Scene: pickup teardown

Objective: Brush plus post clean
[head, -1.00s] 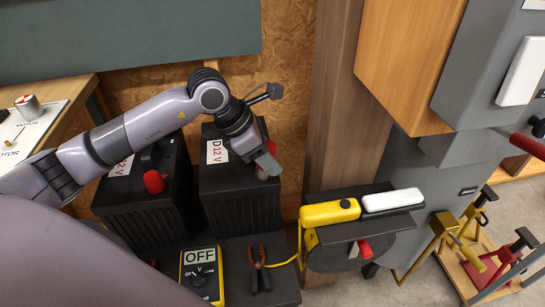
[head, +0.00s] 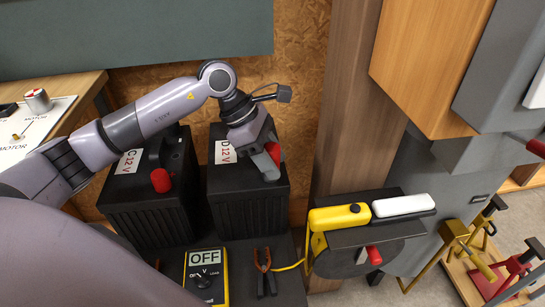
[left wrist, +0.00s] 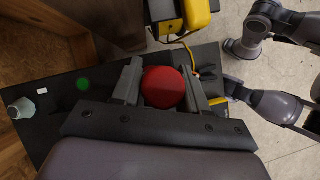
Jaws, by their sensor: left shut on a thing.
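Battery D (head: 240,205) is a black box with a white "D 12 V" label, standing right of black battery C (head: 150,215). My left gripper (head: 268,158) is over the right part of battery D's top. It is shut on a red rounded cap (left wrist: 163,87), which sits between its two grey fingers in the left wrist view. The cap (head: 274,150) shows partly behind the fingers in the head view. The post under the cap is hidden, and I cannot tell whether the cap touches the battery. Battery C has a similar red cap (head: 160,180). No brush is recognisable.
A yellow tool (head: 340,216) and a white one (head: 403,205) rest on a dark holder at right. A wooden post (head: 350,110) stands behind.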

